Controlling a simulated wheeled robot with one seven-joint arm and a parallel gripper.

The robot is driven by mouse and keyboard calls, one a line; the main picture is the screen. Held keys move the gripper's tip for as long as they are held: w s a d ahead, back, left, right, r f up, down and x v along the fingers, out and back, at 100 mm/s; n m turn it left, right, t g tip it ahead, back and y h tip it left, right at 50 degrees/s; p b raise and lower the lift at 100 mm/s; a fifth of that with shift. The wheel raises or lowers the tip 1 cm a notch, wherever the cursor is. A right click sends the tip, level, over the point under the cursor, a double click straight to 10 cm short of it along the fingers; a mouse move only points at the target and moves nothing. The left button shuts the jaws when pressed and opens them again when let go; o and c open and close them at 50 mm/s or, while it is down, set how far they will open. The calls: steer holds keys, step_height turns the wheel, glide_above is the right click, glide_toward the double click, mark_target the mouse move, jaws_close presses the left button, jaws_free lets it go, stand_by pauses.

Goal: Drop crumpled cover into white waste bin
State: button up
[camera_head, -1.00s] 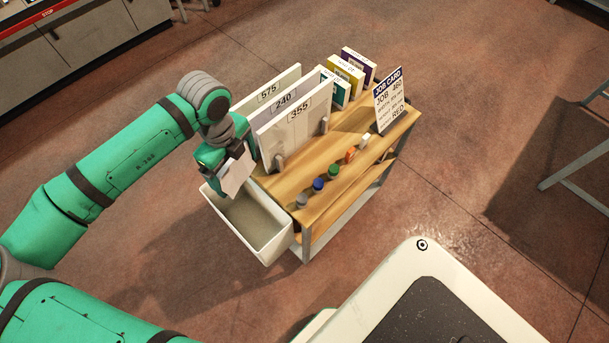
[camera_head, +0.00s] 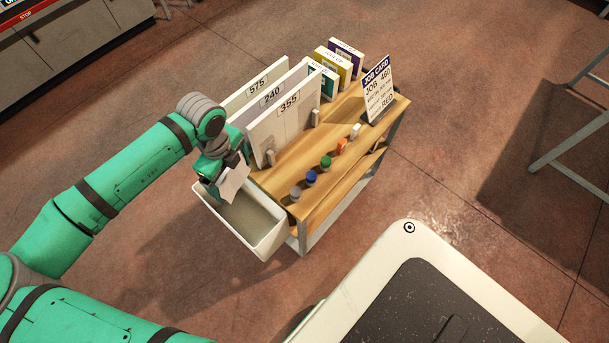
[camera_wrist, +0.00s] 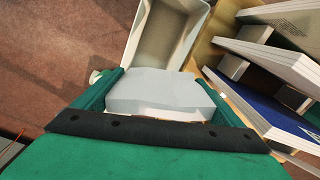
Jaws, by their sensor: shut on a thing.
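The crumpled cover (camera_head: 232,184) is a pale, folded sheet in my gripper (camera_head: 230,168). In the wrist view the cover (camera_wrist: 160,92) is a whitish lump between the two green fingers of my gripper (camera_wrist: 158,100), which is shut on it. The white waste bin (camera_head: 262,246) hangs at the left end of the wooden cart, open at the top. The part of its inside that shows looks empty. In the head view the cover appears over the bin's back left part. In the wrist view the bin (camera_wrist: 187,22) lies beyond the cover, which hides its near part.
The wooden cart (camera_head: 310,180) holds upright white boards (camera_head: 285,125) marked 575, 240 and 355, close beside my gripper. Several coloured bottles or caps (camera_head: 311,178) line its front edge. A job card (camera_head: 378,90) and boxed books (camera_head: 345,60) stand farther back.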

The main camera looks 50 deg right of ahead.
steer(key=o, duration=0.8)
step_height(320, 180, up, 11)
steer(key=shift+f, duration=0.1)
stand_by(0.4)
